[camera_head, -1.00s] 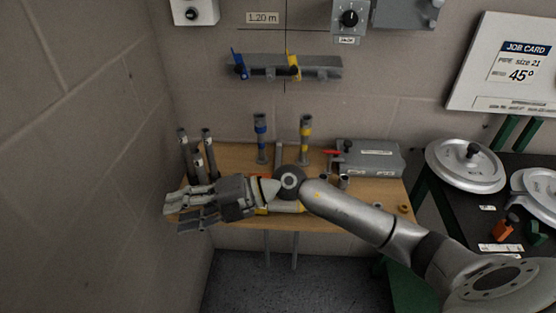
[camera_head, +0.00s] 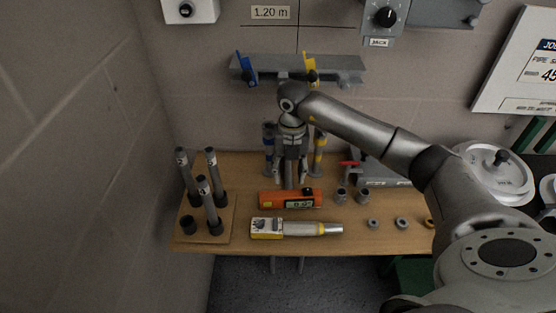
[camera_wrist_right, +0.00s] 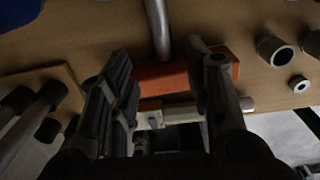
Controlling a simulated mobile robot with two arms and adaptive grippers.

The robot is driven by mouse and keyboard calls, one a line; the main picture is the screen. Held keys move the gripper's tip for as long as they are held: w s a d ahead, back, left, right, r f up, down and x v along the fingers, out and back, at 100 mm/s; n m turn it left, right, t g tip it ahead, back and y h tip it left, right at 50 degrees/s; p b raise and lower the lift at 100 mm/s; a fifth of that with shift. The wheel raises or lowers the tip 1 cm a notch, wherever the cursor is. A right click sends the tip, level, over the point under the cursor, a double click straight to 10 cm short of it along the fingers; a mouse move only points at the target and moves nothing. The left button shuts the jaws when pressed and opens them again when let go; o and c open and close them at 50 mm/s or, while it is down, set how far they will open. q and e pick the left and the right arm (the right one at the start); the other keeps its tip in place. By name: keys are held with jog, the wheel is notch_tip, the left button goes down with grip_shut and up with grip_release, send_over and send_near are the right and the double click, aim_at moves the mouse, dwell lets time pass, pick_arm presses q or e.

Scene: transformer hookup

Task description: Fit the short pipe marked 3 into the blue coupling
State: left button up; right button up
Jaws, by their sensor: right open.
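My right gripper (camera_head: 290,182) points down over the middle of the bench, in front of the blue and yellow couplings. Its fingers are apart with nothing held; they also show in the wrist view (camera_wrist_right: 165,95). The blue coupling (camera_head: 268,131) is on an upright grey post, partly hidden by the gripper. Three short grey pipes stand upright in the wooden rack at the left: back left (camera_head: 187,172), back right (camera_head: 211,166) and front (camera_head: 205,196). Their end marks are too small to read, so I cannot tell which is 3. My left gripper is out of view.
An orange instrument (camera_head: 268,198) and a yellow-and-silver tool (camera_head: 300,229) lie along the bench front. The yellow coupling (camera_head: 320,141) stands right of the gripper. Several small rings lie at the right.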

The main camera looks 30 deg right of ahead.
aim_at(289, 187)
jog(key=shift+w+d+r, duration=0.15)
jog(key=shift+w+d, duration=0.05)
jog(key=shift+d, duration=0.05)
notch_tip(289, 187, down, 4)
jog(key=shift+s+r+p, duration=0.1)
jog(key=shift+s+p, duration=0.05)
jog(key=shift+p, duration=0.25)
notch_tip(289, 187, down, 4)
jog(key=shift+r, duration=0.25)
jog(key=c, duration=0.4)
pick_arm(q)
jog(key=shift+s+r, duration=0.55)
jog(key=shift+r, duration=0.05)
pick_arm(e)
grip_shut()
